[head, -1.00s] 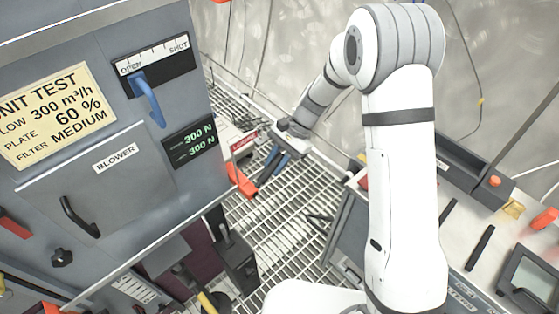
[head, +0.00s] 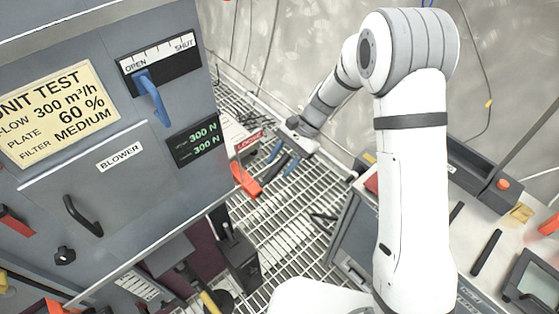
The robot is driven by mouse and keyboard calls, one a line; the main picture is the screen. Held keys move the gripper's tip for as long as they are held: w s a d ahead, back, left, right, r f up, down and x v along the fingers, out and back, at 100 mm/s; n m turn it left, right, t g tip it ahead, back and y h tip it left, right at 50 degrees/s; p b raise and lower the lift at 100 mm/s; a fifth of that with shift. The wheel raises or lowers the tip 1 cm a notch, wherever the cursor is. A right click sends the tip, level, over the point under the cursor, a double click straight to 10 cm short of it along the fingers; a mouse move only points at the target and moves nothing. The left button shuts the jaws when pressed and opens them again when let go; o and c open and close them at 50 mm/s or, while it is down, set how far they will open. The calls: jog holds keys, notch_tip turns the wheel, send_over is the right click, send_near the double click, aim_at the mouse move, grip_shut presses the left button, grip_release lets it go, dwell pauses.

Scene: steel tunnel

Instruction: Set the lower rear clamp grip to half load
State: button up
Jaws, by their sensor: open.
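An orange-red grip (head: 245,180) sticks out from the lower rear edge of the grey test unit, low beside the grating. I take it for the lower rear clamp grip; much of its mounting is hidden behind the cabinet. My gripper (head: 282,160) is open just to the right of it, with blue-tipped fingers pointing down-left. A dark bar shows between the fingers; I cannot tell what it belongs to. The gripper appears apart from the orange grip. A small display (head: 195,142) on the unit reads 300 N on both lines.
The unit carries a blue lever (head: 153,97) near OPEN, a BLOWER panel (head: 95,190) and a yellow plate (head: 58,118). A white box with a red label (head: 243,137) lies behind the grip. A workbench (head: 490,215) stands right. Open grating (head: 275,235) lies between.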

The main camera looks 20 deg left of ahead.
jog(key=shift+w+r, duration=0.1)
jog(key=v, duration=0.7)
jog(key=shift+w+d+r, duration=0.1)
jog(key=shift+d+r, duration=0.05)
jog(key=shift+r, duration=0.05)
jog(key=shift+d+r, duration=0.25)
jog(key=shift+r, duration=0.05)
jog(key=s+d+r+n+t+h+p, duration=0.1)
jog(key=s+d+r+t, duration=0.2)
jog(key=s+d+r, duration=0.2)
jog(key=s+d+r+n+t+h+p, duration=0.1)
jog(key=s+d+r, duration=0.4)
jog(key=d, duration=0.6)
jog(key=s+d+r+n+t+h+p, duration=0.1)
jog(key=s+d+r+n+t+h, duration=0.1)
jog(key=s+d+r+t, duration=0.3)
jog(key=s+d+h, duration=0.1)
jog(key=s+d, duration=0.2)
jog(key=d, duration=0.1)
jog(key=shift+r+n, duration=0.3)
jog(key=shift+n, duration=0.1)
